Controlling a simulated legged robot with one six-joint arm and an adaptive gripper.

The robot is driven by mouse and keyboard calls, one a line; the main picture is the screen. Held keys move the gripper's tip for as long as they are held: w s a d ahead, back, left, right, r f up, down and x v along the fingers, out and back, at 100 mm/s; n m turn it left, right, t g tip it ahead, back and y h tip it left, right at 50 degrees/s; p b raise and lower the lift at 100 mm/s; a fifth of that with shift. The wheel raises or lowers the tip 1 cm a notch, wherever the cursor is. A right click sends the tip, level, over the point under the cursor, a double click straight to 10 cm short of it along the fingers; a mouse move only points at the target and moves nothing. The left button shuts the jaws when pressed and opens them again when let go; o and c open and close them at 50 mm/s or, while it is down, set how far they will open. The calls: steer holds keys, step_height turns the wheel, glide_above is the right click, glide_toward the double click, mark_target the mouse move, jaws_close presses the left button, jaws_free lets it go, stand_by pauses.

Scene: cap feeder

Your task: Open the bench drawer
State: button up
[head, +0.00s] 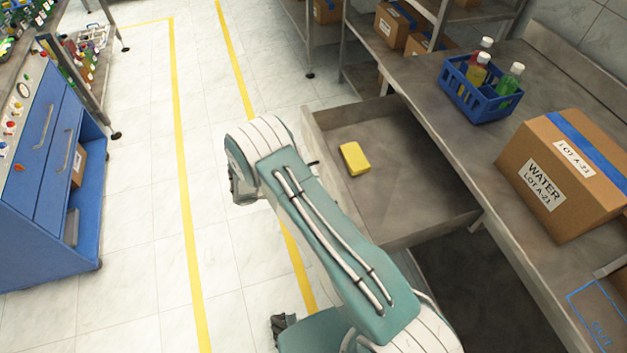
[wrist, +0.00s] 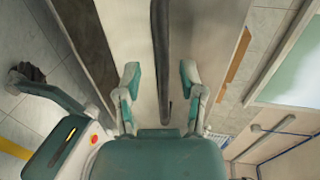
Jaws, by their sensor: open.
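The bench drawer (head: 420,222) is a grey metal drawer pulled well out from under the bench in the head view. A yellow sponge-like block (head: 355,158) lies in it. In the wrist view the drawer front (wrist: 204,40) fills the upper middle, with a long dark handle bar (wrist: 160,50) on it. My gripper (wrist: 160,80) is open, with one finger on each side of the bar. Both fingers look apart from the bar. In the head view my arm hides the near part of the drawer front and most of my gripper.
The grey bench (head: 410,75) carries a blue crate (head: 480,102) of bottles and a cardboard WATER box (head: 562,175). A blue cabinet (head: 45,190) stands at the left. The white tiled floor between, with yellow lines, is clear.

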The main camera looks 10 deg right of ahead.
steer(key=v, duration=1.1)
steer(key=shift+s+f, duration=0.1)
steer(key=s+d+r+m+g+y, duration=0.1)
steer(key=s+d+r+m+y, duration=0.15)
steer(key=r+m, duration=0.45)
steer(key=s+d+r+m+y, duration=0.25)
steer(key=d+r+m, duration=0.2)
steer(key=r, duration=0.45)
steer(key=s+d+r+m+g+y, duration=0.1)
steer(key=s+d+r+m+y, duration=0.1)
steer(key=r+m+y, duration=0.35)
steer(key=s+d+r+m+t+y, duration=0.1)
steer(key=s+r+m+t+y, duration=0.1)
steer(key=s+r+m, duration=0.4)
steer(key=s+d+r+m+t+y, duration=0.2)
steer(key=s+r+m, duration=0.5)
steer(key=s+m, duration=0.5)
steer(key=m+t+y, duration=0.1)
steer(key=m+t, duration=0.1)
steer(key=shift+s+d+t, duration=0.15)
steer(key=shift+s+t, duration=0.15)
steer(key=shift+s, duration=0.05)
